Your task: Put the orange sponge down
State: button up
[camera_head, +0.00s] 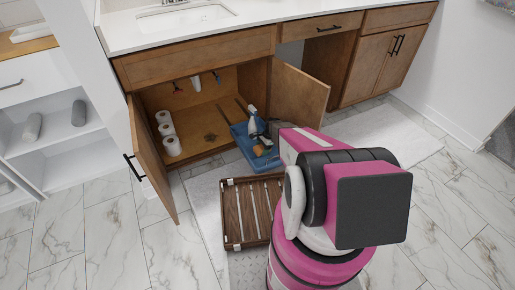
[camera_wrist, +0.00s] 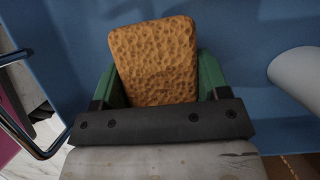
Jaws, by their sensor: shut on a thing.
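The orange sponge (camera_wrist: 154,58) is a porous, rounded block in the wrist view, between the green fingers of my gripper (camera_wrist: 156,80). My gripper is shut on it from both sides. Blue walls of a bin (camera_wrist: 65,45) lie behind and around the sponge. In the head view, a small orange patch, likely the sponge (camera_head: 258,151), shows within the blue bin (camera_head: 238,138) at the cabinet opening. My pink arm hides most of the gripper there. I cannot tell whether the sponge touches the bin's floor.
A white bottle (camera_head: 252,124) stands in the bin. White rolls (camera_head: 166,131) stand inside the open cabinet. The left door (camera_head: 152,160) and right door (camera_head: 299,96) are swung open. A slatted wooden mat (camera_head: 250,208) lies in front. Marble floor at left is clear.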

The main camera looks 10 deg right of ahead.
jog(key=shift+f, duration=1.05)
jog(key=shift+f, duration=0.45)
jog(key=shift+f, duration=0.2)
jog(key=o, duration=0.8)
jog(key=shift+f, duration=0.2)
jog(key=shift+r, duration=0.4)
jog(key=v, duration=1.1)
jog(key=shift+w, duration=0.1)
jog(key=s+a+r+n+h, duration=0.1)
jog(key=s+r+n, duration=0.3)
jog(key=s+r, duration=0.3)
jog(key=s+a+r+n+t+h, duration=0.1)
jog(key=s+r+n, duration=0.4)
jog(key=r, duration=0.8)
jog(key=s+a+r+n+h, duration=0.2)
jog(key=s+r+n, duration=0.2)
jog(key=s+r, duration=0.6)
jog(key=shift+s+n+t, duration=0.3)
jog(key=shift+s+n, duration=0.1)
jog(key=shift+s, duration=0.15)
